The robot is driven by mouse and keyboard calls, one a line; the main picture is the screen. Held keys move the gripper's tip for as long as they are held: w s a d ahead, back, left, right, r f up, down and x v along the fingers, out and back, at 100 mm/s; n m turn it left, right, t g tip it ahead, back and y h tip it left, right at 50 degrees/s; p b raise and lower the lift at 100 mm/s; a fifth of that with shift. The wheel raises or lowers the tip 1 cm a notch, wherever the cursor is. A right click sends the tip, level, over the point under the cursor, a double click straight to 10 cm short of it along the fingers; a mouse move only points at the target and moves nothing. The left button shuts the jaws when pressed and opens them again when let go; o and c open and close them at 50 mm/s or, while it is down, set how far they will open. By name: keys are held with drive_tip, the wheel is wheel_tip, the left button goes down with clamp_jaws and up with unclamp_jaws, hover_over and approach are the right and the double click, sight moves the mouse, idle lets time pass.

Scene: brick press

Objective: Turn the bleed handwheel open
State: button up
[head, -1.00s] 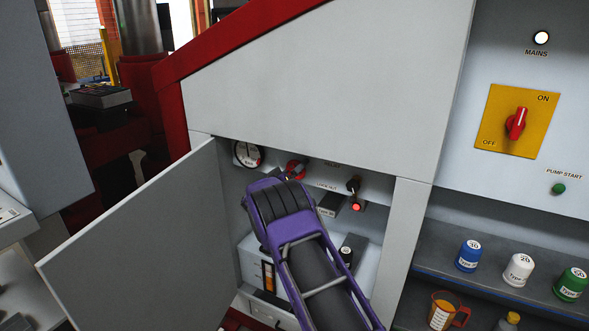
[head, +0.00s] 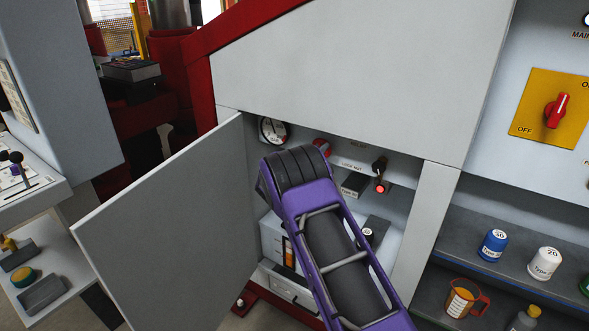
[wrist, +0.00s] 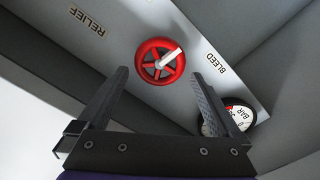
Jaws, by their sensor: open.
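The red bleed handwheel (wrist: 160,61) has spokes and a white bar across it. In the wrist view it sits on a grey panel beside the "BLEED" label (wrist: 216,63). My gripper (wrist: 160,76) is open, with its two dark fingers on either side below the wheel. The wheel shows in the gap ahead of the fingertips, and I see no contact. In the head view only part of the red wheel (head: 321,146) shows above my purple arm, inside the open cabinet. The arm hides my fingers there.
A round pressure gauge (head: 272,130) is left of the wheel. A black knob with a red light (head: 380,188) is to its right. The open cabinet door (head: 175,225) stands at the left. The cabinet's right post (head: 433,225) bounds the opening. A "RELIEF" label (wrist: 87,22) shows in the wrist view.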

drive_tip(key=v, duration=1.3)
drive_tip(key=shift+w+r, duration=0.1)
